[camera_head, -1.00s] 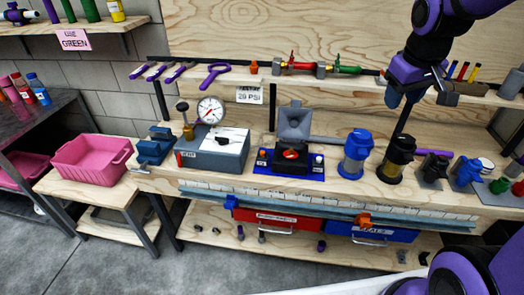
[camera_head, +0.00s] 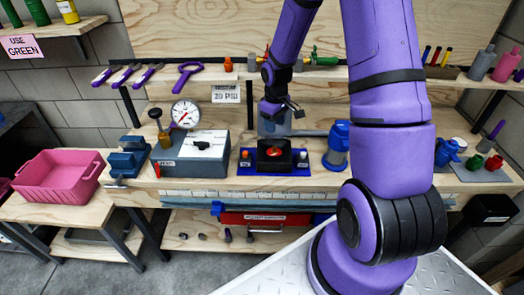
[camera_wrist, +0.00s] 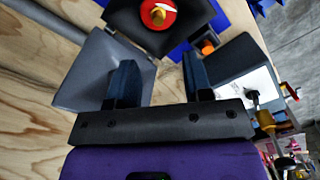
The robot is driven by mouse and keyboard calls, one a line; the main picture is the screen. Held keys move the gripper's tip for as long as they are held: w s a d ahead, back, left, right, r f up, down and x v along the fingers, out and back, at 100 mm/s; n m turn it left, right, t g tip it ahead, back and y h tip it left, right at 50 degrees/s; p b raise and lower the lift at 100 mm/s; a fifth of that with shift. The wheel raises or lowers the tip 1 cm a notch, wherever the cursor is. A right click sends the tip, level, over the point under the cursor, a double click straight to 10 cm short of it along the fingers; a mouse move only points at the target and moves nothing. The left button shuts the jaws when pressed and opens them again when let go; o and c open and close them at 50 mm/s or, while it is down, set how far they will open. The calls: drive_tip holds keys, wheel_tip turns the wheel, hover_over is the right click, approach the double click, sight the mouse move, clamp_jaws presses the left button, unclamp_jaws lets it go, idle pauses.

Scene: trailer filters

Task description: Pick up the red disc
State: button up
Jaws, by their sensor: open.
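The red disc (camera_head: 273,152) sits in a black block (camera_head: 270,165) on a blue base plate (camera_head: 246,163) on the workbench. In the wrist view, the red disc (camera_wrist: 158,13) is at the top edge, with a small brass-coloured piece at its middle, in the dark block (camera_wrist: 125,22). My gripper (camera_head: 284,112) is above and behind the block in the head view. It is open and empty in the wrist view (camera_wrist: 160,65), with its two dark fingers pointing toward the block and apart from the disc. A grey flared piece (camera_wrist: 100,72) lies beyond the fingers.
A grey box (camera_head: 203,168) with a gauge (camera_head: 184,113) stands left of the blue plate, and a blue cylinder (camera_head: 337,145) stands right. A pink bin (camera_head: 60,178) is at far left. A shelf with tools runs behind. My arm hides part of the right side.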

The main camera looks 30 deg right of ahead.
hover_over(274, 147)
wheel_tip(274, 147, down, 5)
drive_tip(key=shift+w+a+r, duration=0.1)
drive_tip(key=shift+r, duration=0.1)
drive_tip(key=shift+d+f, duration=0.15)
drive_tip(key=shift+f, duration=1.4)
drive_tip(key=shift+d+f, duration=0.1)
drive_tip(key=shift+f, duration=1.4)
drive_tip(key=shift+c, duration=0.4)
clamp_jaws()
